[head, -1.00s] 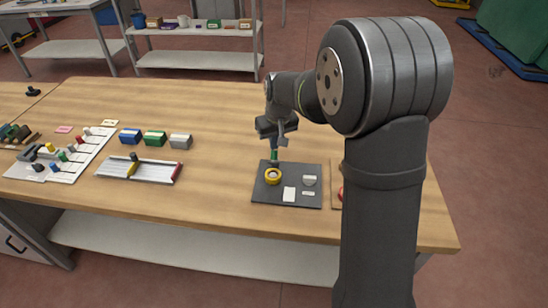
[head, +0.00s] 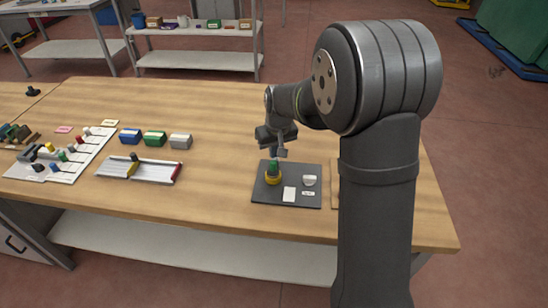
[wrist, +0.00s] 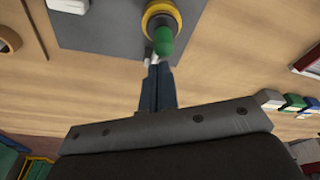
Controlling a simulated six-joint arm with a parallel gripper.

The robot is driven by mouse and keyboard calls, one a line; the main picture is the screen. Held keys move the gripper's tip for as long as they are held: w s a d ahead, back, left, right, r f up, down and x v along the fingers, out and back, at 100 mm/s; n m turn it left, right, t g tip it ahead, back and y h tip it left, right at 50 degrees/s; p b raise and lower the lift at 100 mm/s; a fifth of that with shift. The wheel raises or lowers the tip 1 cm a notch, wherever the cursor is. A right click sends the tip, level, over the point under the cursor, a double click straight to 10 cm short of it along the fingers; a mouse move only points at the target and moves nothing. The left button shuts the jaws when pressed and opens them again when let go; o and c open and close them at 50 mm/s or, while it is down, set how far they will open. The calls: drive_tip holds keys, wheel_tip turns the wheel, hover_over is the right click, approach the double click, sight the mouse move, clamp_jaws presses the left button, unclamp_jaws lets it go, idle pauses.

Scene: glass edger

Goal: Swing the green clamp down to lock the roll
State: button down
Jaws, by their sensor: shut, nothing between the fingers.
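The roll is a yellow ring (head: 273,180) on a dark grey plate (head: 260,197). The green clamp (head: 273,165) reaches over the ring and hides its far part and centre. In the wrist view the rounded green end (wrist: 163,41) lies over the near side of the yellow ring (wrist: 150,13). I cannot tell whether it is fully down on it. My gripper (head: 282,153) is shut and empty, just behind and above the clamp. In the wrist view its fingertips (wrist: 157,62) are close to the green end; contact is unclear.
A white card (head: 289,194), a pale rounded piece (head: 309,180) and a small label (head: 308,193) are on the plate. Blue (head: 130,136), green (head: 155,138) and grey (head: 181,141) bins and a railed tray (head: 140,170) stand left. Wood between is clear.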

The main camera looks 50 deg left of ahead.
wheel_tip(320, 180, up, 7)
idle(0.8)
drive_tip(key=shift+f, duration=0.1)
wheel_tip(320, 180, down, 7)
drive_tip(key=shift+r, duration=0.25)
idle(0.4)
drive_tip(key=shift+r, duration=4.9)
drive_tip(key=w+d+r+m+y, duration=0.1)
drive_tip(key=w+d+r+m, duration=0.1)
drive_tip(key=w+d, duration=0.6)
drive_tip(key=w+d+r+m+t, duration=0.1)
drive_tip(key=w+d+m, duration=0.3)
drive_tip(key=w+d, duration=0.4)
drive_tip(key=shift+w+r+t+y, duration=0.3)
drive_tip(key=shift+w+r+y, duration=0.1)
drive_tip(key=shift+w+r, duration=0.25)
